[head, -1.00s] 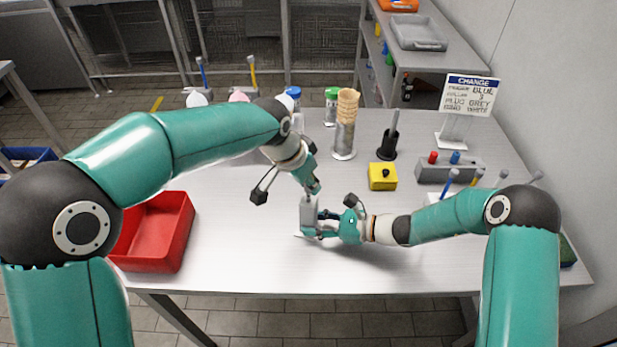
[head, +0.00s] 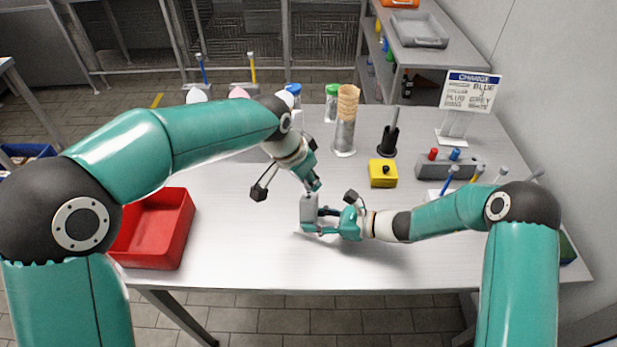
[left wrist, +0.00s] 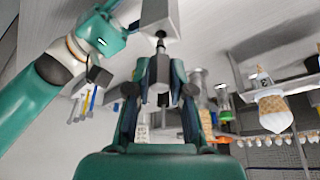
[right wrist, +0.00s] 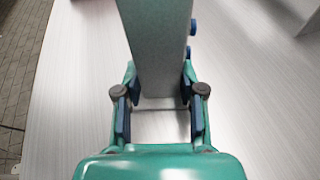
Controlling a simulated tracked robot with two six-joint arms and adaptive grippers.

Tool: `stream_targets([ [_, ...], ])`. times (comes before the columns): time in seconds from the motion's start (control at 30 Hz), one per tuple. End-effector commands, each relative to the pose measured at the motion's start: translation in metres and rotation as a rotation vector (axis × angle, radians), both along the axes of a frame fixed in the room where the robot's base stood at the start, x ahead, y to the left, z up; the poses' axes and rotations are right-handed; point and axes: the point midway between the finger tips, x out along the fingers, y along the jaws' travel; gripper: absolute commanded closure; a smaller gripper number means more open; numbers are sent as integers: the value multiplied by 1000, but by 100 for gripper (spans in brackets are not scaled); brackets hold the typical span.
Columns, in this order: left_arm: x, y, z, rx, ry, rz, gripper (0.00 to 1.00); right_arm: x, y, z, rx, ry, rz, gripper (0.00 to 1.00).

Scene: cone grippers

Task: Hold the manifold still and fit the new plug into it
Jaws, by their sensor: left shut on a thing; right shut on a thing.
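The manifold (head: 309,211) is a grey upright block at the middle of the table. My right gripper (head: 320,221) is shut on it low down, from the right. In the right wrist view the manifold (right wrist: 157,45) rises between the fingers, with small blue round parts at its right edge. My left gripper (head: 315,184) is above the manifold, pointing down. In the left wrist view it is shut on a grey plug (left wrist: 160,70), whose dark narrow end points at the manifold (left wrist: 160,16). That end is at or very near the block; I cannot tell whether it is inside.
A red bin (head: 158,232) stands at the left. A yellow box (head: 383,173), a black holder (head: 388,142), a stack of cones (head: 346,120) and a grey rack (head: 450,167) stand behind and right. A sign (head: 470,92) stands at the back right. The front table strip is clear.

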Motion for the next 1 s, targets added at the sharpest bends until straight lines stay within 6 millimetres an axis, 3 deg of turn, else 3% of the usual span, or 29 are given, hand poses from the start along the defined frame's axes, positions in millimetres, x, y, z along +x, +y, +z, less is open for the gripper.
stream_targets([
  [1.0, 0, 0, -13, 1, 1, 0, 100, 0, 0, 0, 0, 1, 0, 94],
])
